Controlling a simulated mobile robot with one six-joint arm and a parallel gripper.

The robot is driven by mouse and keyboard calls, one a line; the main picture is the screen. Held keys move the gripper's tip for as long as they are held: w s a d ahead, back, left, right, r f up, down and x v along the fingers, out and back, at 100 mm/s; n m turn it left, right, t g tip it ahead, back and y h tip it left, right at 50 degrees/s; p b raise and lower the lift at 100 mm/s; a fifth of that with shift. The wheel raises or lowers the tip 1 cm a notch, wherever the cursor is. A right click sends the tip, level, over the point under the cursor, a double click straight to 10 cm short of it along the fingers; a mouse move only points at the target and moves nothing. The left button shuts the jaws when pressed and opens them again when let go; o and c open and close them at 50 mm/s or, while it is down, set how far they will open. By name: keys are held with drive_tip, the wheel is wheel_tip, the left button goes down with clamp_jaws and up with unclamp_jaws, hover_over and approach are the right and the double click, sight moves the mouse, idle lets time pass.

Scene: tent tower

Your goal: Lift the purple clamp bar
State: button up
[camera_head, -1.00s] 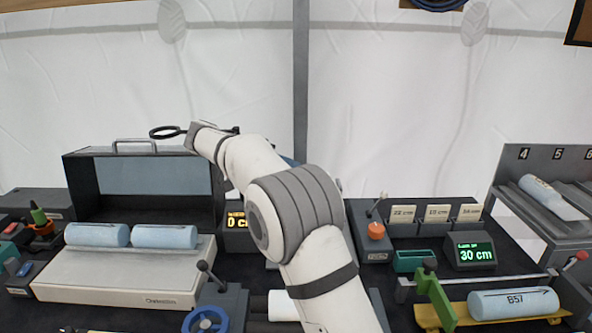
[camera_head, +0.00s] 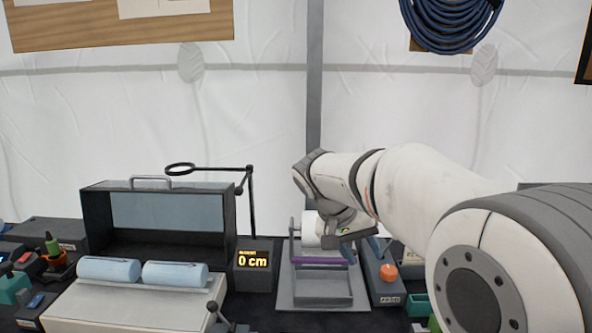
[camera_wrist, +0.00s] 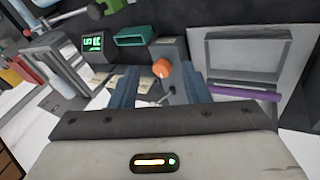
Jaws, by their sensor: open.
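The purple clamp bar (camera_head: 318,260) lies across a grey frame fixture (camera_head: 322,297) at the middle of the bench. In the wrist view the purple bar (camera_wrist: 242,92) is at the right, along the edge of the grey frame. My gripper (camera_wrist: 158,80) is open, its two blue-grey fingers apart with nothing held between them. The bar is outside the fingers, to their right in that view. In the head view my gripper end (camera_head: 345,236) is above and to the right of the bar and partly hides that area.
An orange-knobbed box (camera_head: 388,272) stands just right of the fixture. Left of it are a 0 cm display (camera_head: 254,262), a black-framed case (camera_head: 110,205) and two light blue rolls (camera_head: 175,274). A magnifier arm (camera_head: 250,200) stands behind the display. A white roll (camera_head: 310,228) is behind the bar.

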drive_tip(key=s+d+f+n+t+y+p, duration=0.1)
drive_tip(key=s+f+y, duration=0.25)
drive_tip(key=s, duration=0.65)
drive_tip(key=s+d+f+n+y, duration=0.15)
drive_tip(key=s+f, duration=0.25)
drive_tip(key=s, duration=0.6)
drive_tip(key=m+h+b, duration=0.3)
drive_tip(key=m, duration=0.7)
approach(353, 251)
drive_tip(key=shift+t, duration=0.3)
drive_tip(key=x, duration=0.8)
drive_tip(key=shift+s+f, duration=0.15)
drive_tip(key=shift+s, duration=0.05)
drive_tip(key=shift+c, duration=0.5)
clamp_jaws()
